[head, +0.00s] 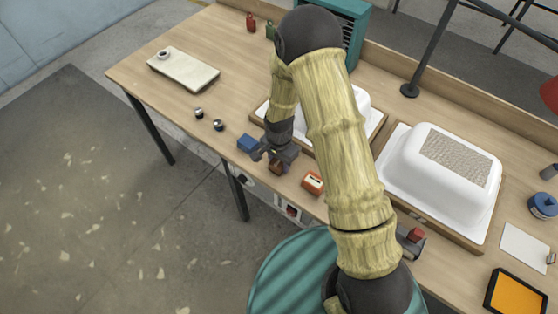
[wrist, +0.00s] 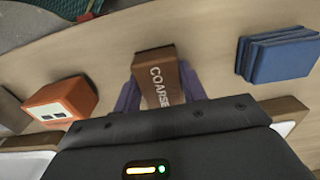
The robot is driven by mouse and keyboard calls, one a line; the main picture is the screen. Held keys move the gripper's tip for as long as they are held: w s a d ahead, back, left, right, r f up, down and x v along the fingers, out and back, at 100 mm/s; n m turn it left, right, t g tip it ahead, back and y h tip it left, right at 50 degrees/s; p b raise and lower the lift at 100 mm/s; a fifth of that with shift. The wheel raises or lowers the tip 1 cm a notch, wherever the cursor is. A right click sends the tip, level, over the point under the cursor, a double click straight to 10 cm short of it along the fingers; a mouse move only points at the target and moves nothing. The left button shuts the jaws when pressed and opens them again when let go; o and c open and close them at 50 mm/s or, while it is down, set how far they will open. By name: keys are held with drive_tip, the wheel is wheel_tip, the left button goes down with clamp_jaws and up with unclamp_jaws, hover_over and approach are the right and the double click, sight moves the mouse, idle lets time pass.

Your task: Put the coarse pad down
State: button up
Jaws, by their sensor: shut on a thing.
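The coarse pad (wrist: 163,78) is a brown block with "COARSE" printed on it in pale letters. In the wrist view it sits between the two dark fingers of my gripper (wrist: 160,90), which is shut on it. In the head view my gripper (head: 276,160) is low over the front edge of the bench, and the brown pad (head: 277,169) shows just below it. I cannot tell whether the pad touches the bench top.
A stack of blue pads (head: 247,143) lies left of my gripper and an orange block (head: 312,183) lies right. Behind is a white tub shell (head: 361,98) on a wooden board; another white shell (head: 437,194) stands further right. The bench (head: 180,112) is largely clear on the left.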

drive_tip(key=shift+s+f, duration=0.1)
drive_tip(key=shift+f, duration=0.25)
drive_tip(key=o, duration=1.1)
drive_tip(key=shift+f, duration=0.1)
drive_tip(key=shift+s+d+f+b, duration=0.1)
drive_tip(key=shift+s+b, duration=0.05)
drive_tip(key=shift+b, duration=0.15)
drive_tip(key=shift+d, duration=0.1)
drive_tip(key=shift+r, duration=0.5)
wheel_tip(320, 180, up, 12)
drive_tip(key=shift+w+a+b, duration=0.2)
drive_tip(key=shift+w+b, duration=0.05)
drive_tip(key=shift+b, duration=0.2)
